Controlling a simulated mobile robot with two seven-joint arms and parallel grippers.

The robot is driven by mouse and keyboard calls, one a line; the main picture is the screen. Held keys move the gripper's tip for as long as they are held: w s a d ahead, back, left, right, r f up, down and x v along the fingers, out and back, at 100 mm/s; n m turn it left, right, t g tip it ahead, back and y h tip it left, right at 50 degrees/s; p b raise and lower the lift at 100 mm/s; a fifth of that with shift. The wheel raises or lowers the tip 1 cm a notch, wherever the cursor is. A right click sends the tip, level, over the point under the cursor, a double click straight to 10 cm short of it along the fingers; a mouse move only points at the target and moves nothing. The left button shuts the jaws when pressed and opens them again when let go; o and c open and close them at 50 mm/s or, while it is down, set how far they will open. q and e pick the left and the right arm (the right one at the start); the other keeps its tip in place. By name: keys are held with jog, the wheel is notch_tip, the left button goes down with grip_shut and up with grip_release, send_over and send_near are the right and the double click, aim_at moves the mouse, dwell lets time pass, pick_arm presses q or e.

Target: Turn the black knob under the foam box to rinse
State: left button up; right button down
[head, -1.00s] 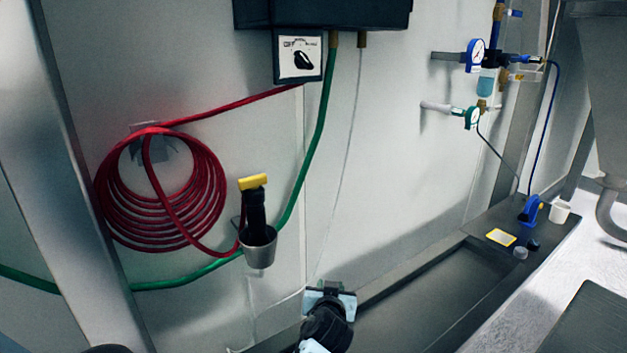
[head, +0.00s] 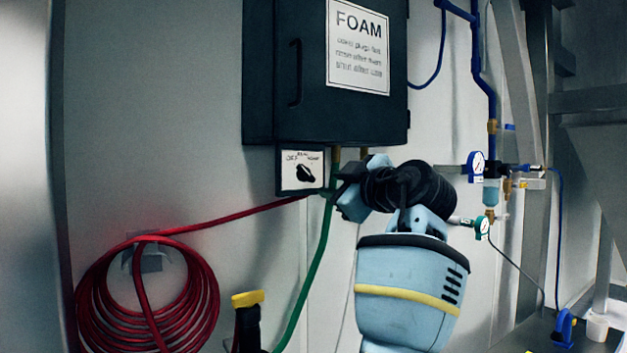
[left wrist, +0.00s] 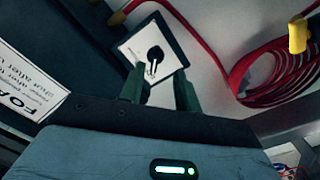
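The black knob (head: 305,174) sits on a small white plate (head: 290,183) under the foam box (head: 260,75). Its oblong grip is tilted; the plate's small lettering is hard to read. My left gripper (head: 338,186) is just right of the plate, in front of the green hose. In the left wrist view its two dark fingers (left wrist: 160,90) stand apart with nothing between them. The knob (left wrist: 155,54) lies ahead of the fingertips, roughly in line with the gap, and a pale mark shows on it. My right gripper is not in view.
The green hose (head: 318,245) and a thin line hang from the box beside the plate. A red coiled hose (head: 205,300) hangs on the wall at lower left, near a yellow-topped black handle (head: 248,299). Gauges and blue pipes (head: 477,165) are on the right.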

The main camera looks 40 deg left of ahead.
aim_at(308, 172)
pick_arm(q)
jog(key=shift+n+g, duration=0.3)
jog(key=shift+n, duration=0.2)
jog(key=a, duration=0.2)
jog(key=w+a+r, duration=0.1)
jog(key=a, duration=0.1)
jog(key=a+r+p, duration=0.1)
jog(key=shift+w+a, duration=0.2)
jog(key=shift+a, duration=0.2)
jog(key=shift+w+a+f, duration=0.1)
jog(key=shift+w+a, duration=0.25)
jog(key=shift+a, duration=0.3)
jog(key=shift+c, duration=0.3)
grip_shut()
